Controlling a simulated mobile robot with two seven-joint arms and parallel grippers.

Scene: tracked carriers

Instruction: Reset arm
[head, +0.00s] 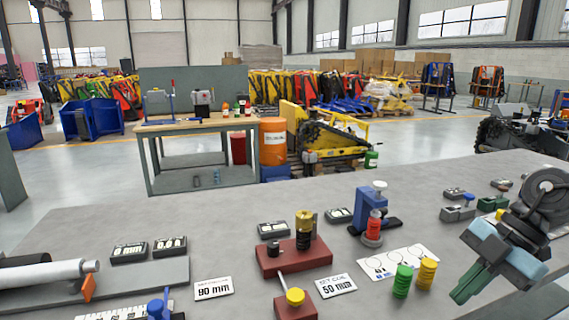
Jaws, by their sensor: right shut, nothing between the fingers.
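My right gripper (468,288) is at the right of the head view, above the front right of the grey workbench (400,205). Its green fingers are shut and empty and point down to the left. Its tips are to the right of a yellow ribbed cylinder (427,273) and a green one (402,281), apart from both in the picture. My dark wrist is behind the fingers. My left gripper is not in view.
A dark red block fixture (283,258) stands mid-bench. A blue device (372,205) with a red ribbed part (374,226) stands behind the cylinders. Small vices (458,211) stand at the right. A pale roller (45,274) lies at the left.

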